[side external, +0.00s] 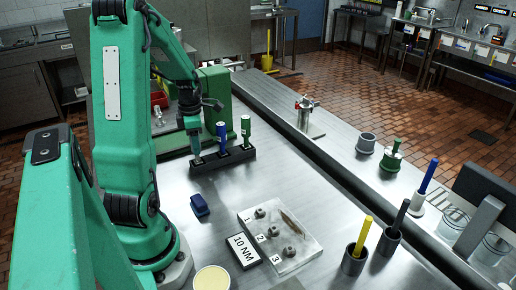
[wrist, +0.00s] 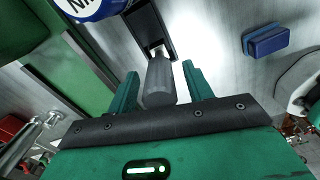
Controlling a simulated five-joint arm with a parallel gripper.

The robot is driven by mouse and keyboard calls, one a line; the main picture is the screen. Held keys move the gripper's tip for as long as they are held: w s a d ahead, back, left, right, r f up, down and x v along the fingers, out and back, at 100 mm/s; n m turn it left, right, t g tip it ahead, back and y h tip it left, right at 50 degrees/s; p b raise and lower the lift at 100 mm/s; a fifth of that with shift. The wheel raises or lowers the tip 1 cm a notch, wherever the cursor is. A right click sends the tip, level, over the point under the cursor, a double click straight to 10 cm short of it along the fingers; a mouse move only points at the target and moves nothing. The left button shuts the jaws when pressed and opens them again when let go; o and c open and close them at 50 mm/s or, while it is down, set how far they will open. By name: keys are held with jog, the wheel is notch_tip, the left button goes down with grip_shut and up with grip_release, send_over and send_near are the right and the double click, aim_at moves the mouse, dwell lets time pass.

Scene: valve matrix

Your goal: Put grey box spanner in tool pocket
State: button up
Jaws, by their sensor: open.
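The grey box spanner (wrist: 160,82) shows in the wrist view as a grey cylinder between my two green fingers, with a visible gap on both sides. Its narrow far end meets a slot in the black tool pocket block (wrist: 148,25). My gripper (wrist: 160,70) is open around the spanner. In the side view my gripper (side external: 194,145) points down at the left end of the black pocket block (side external: 235,156), and its fingers hide the spanner. A blue tool (side external: 222,135) and a green tool (side external: 245,128) stand upright in the block's other places.
A blue block (side external: 200,205) lies on the steel table in front of the pocket block. A numbered plate (side external: 280,262) with several nuts and a 10 NM sign (side external: 243,249) lie nearer. Cups with yellow (side external: 361,235) and dark handles stand at right.

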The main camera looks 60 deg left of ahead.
notch_tip(320, 180, up, 12)
jog(key=shift+r, duration=0.1)
dwell(0.5)
dwell(0.5)
jog(key=shift+w+d+r+m, duration=0.15)
jog(key=shift+w+d+m, duration=0.1)
jog(key=shift+d+m, duration=0.2)
jog(key=w+d+r+m+t+y, duration=0.1)
jog(key=w+d+r+m, duration=0.1)
jog(key=d+m, duration=0.6)
jog(key=w+d+r+m+t, duration=0.1)
jog(key=w+d+r+m, duration=0.1)
jog(key=d+m, duration=0.55)
jog(key=s+d+m+t+h, duration=0.1)
jog(key=s+d+m+t, duration=0.2)
jog(key=d+m, duration=1)
jog(key=s+m, duration=0.1)
jog(key=m, duration=0.3)
jog(key=shift+d+t, duration=0.3)
